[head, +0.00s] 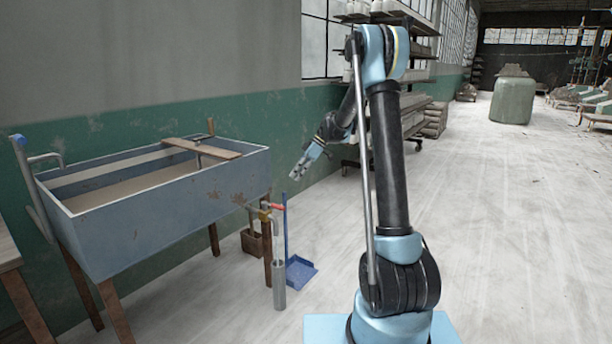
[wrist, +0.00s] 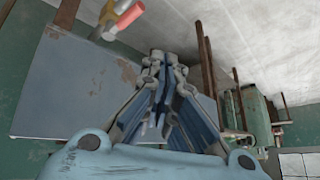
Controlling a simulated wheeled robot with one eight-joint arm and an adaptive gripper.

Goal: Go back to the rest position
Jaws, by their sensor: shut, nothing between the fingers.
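My gripper (head: 295,175) hangs in free air to the right of the grey trough (head: 170,221), pointing down and to the left in the head view. Its fingers are shut with nothing between them. In the wrist view my gripper (wrist: 167,60) fills the middle, with the trough's rust-stained side wall (wrist: 75,85) behind it. The arm is bent over at the elbow. The gripper appears apart from the trough.
A tap with a red handle (head: 277,207) sticks out from the trough's right end. A blue dustpan (head: 300,271) and a wooden box (head: 252,243) are on the floor below. A loaded shelf rack (head: 414,116) stands behind my arm. The floor at right is clear.

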